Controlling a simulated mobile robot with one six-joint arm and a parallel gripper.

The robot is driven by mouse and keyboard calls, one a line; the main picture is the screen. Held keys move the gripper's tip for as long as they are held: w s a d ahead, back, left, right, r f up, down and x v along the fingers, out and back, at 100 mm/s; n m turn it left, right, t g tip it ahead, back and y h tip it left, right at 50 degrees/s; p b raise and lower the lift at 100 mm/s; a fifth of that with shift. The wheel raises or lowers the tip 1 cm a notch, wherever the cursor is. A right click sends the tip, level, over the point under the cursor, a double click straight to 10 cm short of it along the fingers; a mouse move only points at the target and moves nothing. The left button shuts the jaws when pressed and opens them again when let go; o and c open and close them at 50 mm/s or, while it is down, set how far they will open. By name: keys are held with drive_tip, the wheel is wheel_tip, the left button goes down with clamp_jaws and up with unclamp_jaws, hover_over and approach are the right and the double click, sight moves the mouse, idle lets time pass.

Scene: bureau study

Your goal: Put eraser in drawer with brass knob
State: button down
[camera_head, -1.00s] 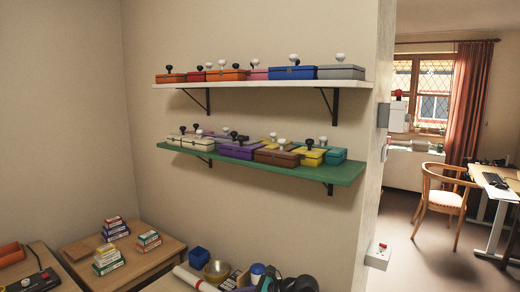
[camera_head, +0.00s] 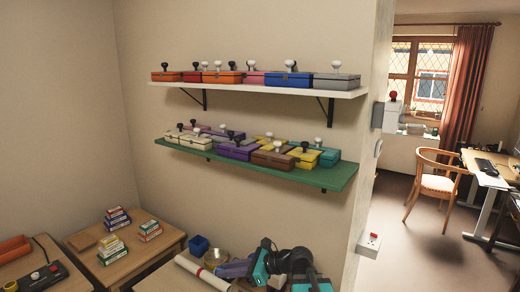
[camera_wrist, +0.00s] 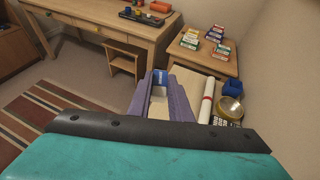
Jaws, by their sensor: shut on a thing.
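My gripper (camera_wrist: 160,80) shows in the wrist view as two purple fingers, closed around a small blue-and-white block, which looks like the eraser (camera_wrist: 157,93). The fingers hide part of its sides. In the head view my gripper (camera_head: 234,269) is at the bottom, beside a white roll and below the green shelf; the eraser cannot be made out there. A wooden desk (camera_wrist: 92,32) with a drawer-like front stands at the upper left of the wrist view. I cannot make out a brass knob in either view.
A small wooden table (camera_head: 160,249) bears stacked boxes. A green shelf (camera_head: 335,177) and a white shelf (camera_head: 345,92) jut from the wall. A striped rug (camera_wrist: 45,105) covers open floor.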

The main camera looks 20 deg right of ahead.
drive_tip(key=shift+r+p, duration=0.85)
drive_tip(key=shift+r, duration=0.45)
